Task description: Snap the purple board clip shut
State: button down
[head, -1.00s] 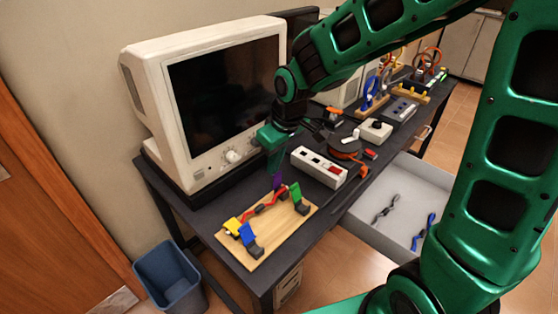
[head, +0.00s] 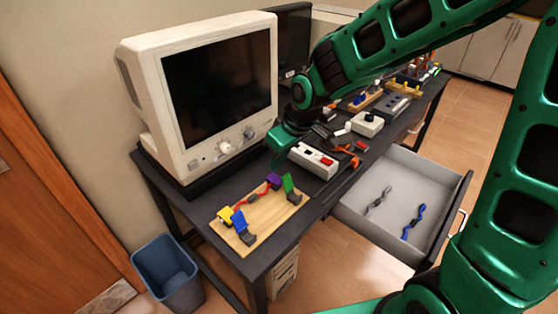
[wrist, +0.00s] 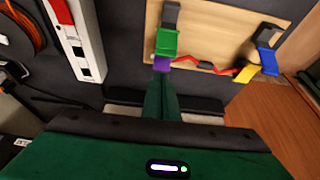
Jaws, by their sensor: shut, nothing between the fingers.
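The purple board clip (head: 274,180) is at the far edge of the light wooden board (head: 262,222), beside the green clip. Its flap looks lowered, over the end of a red cable (head: 256,196); I cannot tell whether it is fully latched. In the wrist view the purple clip (wrist: 162,63) is just beyond my fingertips. My gripper (head: 275,164) is shut and empty, pointing down just behind and above the purple clip. In the wrist view my gripper (wrist: 161,76) partly covers that clip's near side; contact is unclear.
The green clip (head: 289,184) and blue clip (head: 239,222) stand raised; the yellow clip (head: 225,215) looks lowered. A monitor (head: 215,90) stands close behind my gripper. A white power strip (head: 313,160) lies right of the board. An open drawer (head: 385,205) juts out in front.

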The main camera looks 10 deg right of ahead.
jog(key=shift+r, duration=0.75)
jog(key=shift+s+r, duration=0.1)
jog(key=shift+r, duration=0.35)
jog(key=v, duration=1)
jog(key=shift+d+f, duration=0.15)
